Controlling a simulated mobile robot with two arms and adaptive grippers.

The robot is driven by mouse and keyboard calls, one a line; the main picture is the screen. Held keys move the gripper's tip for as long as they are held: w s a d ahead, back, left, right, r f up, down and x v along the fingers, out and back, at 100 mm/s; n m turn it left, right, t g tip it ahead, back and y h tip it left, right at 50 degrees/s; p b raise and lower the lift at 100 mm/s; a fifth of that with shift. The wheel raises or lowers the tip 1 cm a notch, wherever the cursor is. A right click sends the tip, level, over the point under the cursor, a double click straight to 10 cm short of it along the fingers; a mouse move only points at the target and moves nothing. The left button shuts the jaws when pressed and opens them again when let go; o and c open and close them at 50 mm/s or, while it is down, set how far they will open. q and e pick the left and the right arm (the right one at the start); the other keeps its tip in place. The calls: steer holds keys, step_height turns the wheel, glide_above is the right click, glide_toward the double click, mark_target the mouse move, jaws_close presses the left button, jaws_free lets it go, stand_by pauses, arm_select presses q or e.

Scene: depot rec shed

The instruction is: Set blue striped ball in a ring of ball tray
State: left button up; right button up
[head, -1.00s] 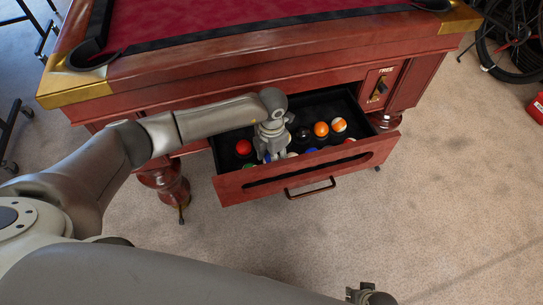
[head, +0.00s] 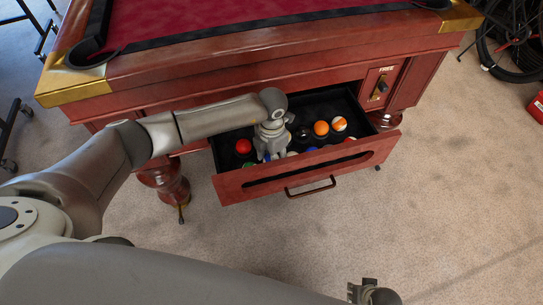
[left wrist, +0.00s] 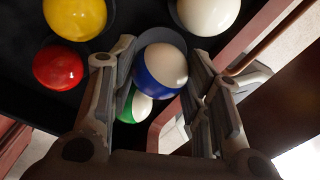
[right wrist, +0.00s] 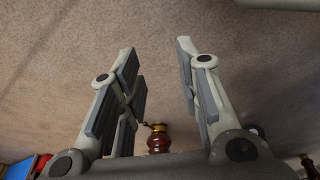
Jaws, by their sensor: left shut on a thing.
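The blue striped ball (left wrist: 160,65), white with a blue band, is between the fingers of my left gripper (left wrist: 160,85), which is shut on it. In the head view my left gripper (head: 270,152) reaches down into the left part of the open drawer with the ball tray (head: 318,105), and hides the held ball. In the left wrist view a dark grey ring (left wrist: 122,48) shows partly behind the ball; I cannot tell whether the ball rests in it. My right gripper (right wrist: 155,75) is open and empty above the carpet.
A red ball (left wrist: 58,67), a yellow ball (left wrist: 75,15), a white ball (left wrist: 208,12) and a green striped ball (left wrist: 135,105) surround the left gripper. An orange ball (head: 321,128) and an orange striped ball (head: 339,124) lie farther right. The drawer front (head: 225,186) borders the tray.

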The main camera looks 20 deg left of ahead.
arm_select(q)
steer(key=shift+f, duration=0.2)
arm_select(e)
steer(key=shift+w+r, duration=0.15)
steer(key=shift+r, duration=0.25)
steer(key=shift+w+r, duration=0.15)
steer(key=shift+r, duration=0.1)
arm_select(q)
steer(key=shift+f+b, duration=0.1)
steer(key=shift+b, duration=0.2)
steer(key=shift+f, duration=0.1)
arm_select(e)
steer(key=shift+w+r, duration=0.15)
steer(key=shift+r, duration=0.2)
arm_select(q)
steer(key=shift+f, duration=0.3)
arm_select(e)
steer(key=shift+r, duration=0.6)
arm_select(q)
steer(key=shift+b, duration=0.3)
steer(key=shift+f, duration=0.1)
arm_select(e)
steer(key=shift+w+r, duration=0.2)
steer(key=shift+r, duration=0.15)
